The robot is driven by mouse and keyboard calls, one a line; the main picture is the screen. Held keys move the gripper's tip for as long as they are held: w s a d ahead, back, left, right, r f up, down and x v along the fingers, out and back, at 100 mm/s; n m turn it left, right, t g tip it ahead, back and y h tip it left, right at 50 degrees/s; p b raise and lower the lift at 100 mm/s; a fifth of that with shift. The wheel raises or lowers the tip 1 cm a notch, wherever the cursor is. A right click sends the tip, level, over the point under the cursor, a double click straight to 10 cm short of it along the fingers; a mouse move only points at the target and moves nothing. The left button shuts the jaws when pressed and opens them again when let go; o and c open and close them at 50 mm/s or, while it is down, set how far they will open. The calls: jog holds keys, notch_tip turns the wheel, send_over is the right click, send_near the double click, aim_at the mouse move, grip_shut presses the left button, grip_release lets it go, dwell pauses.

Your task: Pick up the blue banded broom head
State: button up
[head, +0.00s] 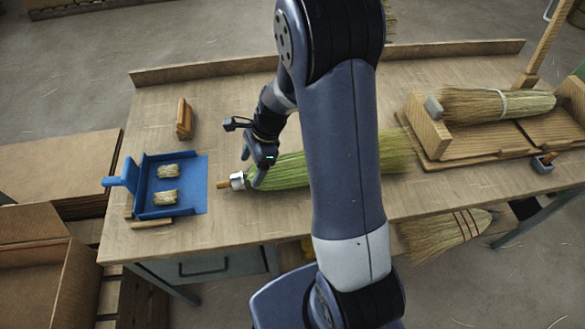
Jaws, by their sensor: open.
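A broom head with green straw (287,172) lies on the workbench, its bristles pointing right. Its left end has a silver collar (238,180) and a short wooden stub. My arm covers its middle, and I see no blue band on the part that shows. My gripper (254,168) is open at the collar end of this broom head, with a finger over the straw beside the collar. I cannot tell whether it touches. Another broom head (495,104) with a pale band and a grey end lies in a wooden cradle (433,135) at the right.
A blue dustpan (198,190) with two small straw tufts lies at the left, near a wooden block (184,118). A red-banded broom (445,235) shows at the bench's front edge. A small dark tray (543,163) sits at the right.

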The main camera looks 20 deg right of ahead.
aim_at(250, 173)
jog(key=shift+p+x, duration=0.3)
jog(key=shift+x, duration=2.3)
jog(key=shift+s, duration=0.1)
jog(key=shift+c, duration=0.4)
jog(key=c, duration=1.2)
